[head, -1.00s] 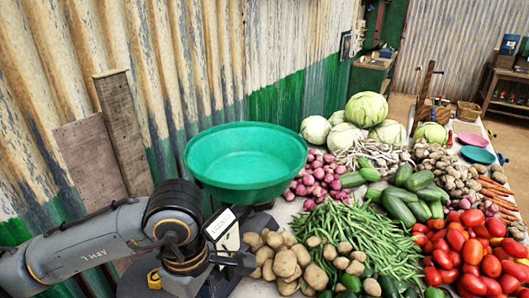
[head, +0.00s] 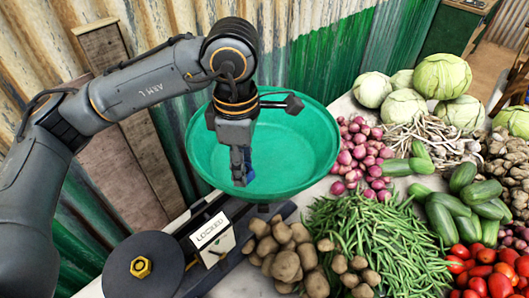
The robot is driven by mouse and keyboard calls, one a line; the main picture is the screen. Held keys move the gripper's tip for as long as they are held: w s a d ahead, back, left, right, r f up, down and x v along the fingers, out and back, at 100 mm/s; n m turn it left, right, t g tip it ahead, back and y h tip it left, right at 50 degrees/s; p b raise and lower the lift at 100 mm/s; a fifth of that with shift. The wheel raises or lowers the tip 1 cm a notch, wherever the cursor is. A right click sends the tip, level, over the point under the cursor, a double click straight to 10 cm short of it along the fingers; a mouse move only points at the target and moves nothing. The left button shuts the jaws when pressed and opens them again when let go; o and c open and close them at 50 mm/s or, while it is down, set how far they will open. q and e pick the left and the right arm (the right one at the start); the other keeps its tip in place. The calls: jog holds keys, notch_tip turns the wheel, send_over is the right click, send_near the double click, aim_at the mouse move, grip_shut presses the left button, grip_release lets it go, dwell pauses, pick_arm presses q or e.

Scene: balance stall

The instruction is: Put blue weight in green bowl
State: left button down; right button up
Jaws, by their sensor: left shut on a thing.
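The green bowl (head: 318,150) is a wide, shallow pan on a balance scale in the middle of the head view. My left gripper (head: 240,172) points down over the inside of the bowl and is shut on the blue weight (head: 249,174). Only a small dark blue part of the weight shows beside the fingers; the rest is hidden by them. I cannot tell whether the weight touches the bowl's floor. My right gripper is not in view.
The scale has a black round plate with a yellow nut (head: 140,267) and a white label plate (head: 211,237) reading "LOCKED". Potatoes (head: 285,250), green beans (head: 375,245), red onions (head: 358,150) and cucumbers (head: 455,205) crowd the right. A corrugated wall stands behind.

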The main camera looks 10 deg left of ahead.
pick_arm(q)
jog(key=w+f+p, duration=0.1)
jog(key=w+p, duration=0.1)
jog(key=w, duration=0.2)
jog(key=p, duration=0.2)
send_over(260, 173)
jog(key=f, duration=0.6)
jog(key=shift+s, duration=0.4)
jog(key=shift+w+f, duration=0.25)
jog(key=shift+f, duration=0.2)
notch_tip(260, 173, down, 3)
jog(key=shift+w+f+p, duration=0.1)
jog(key=shift+w+p, duration=0.05)
jog(key=shift+p, duration=0.55)
jog(key=shift+f, duration=0.25)
jog(key=c, duration=0.9)
grip_release()
jog(key=shift+o, duration=0.2)
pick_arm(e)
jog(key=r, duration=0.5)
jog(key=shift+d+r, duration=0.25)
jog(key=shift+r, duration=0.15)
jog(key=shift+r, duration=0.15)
